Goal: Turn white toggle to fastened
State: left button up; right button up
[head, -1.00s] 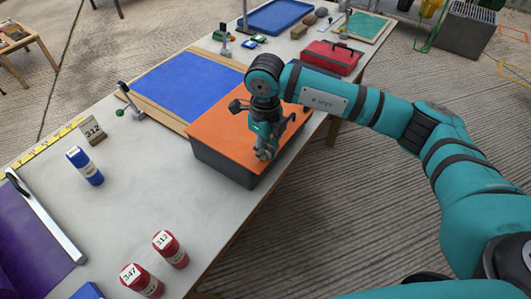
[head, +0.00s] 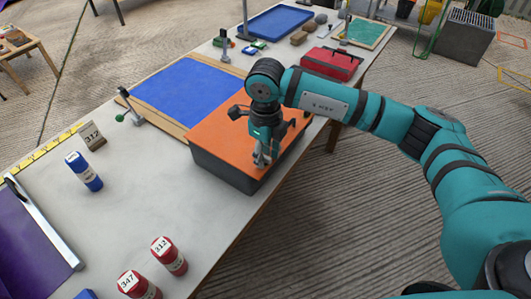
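My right gripper (head: 262,158) points down at the front side of a dark box with an orange top (head: 225,130). Its fingertips are at or just over the box's front edge, near the right end. They look close together, but I cannot tell whether they are shut or hold anything. I cannot make out a white toggle; the gripper covers that part of the box. My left gripper is out of view.
A blue panel (head: 190,90) lies behind the box, with a green-tipped clamp (head: 128,108) at its left. A red toolbox (head: 332,63) stands to the right. Red canisters (head: 168,255) and a blue canister (head: 84,171) stand at left. The grey tabletop (head: 145,195) between is mostly clear.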

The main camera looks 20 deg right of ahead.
aim_at(266, 157)
jog(key=shift+r, duration=0.2)
notch_tip(266, 157, up, 12)
jog(key=shift+f, duration=0.15)
jog(key=shift+s+f, duration=0.1)
dwell(0.5)
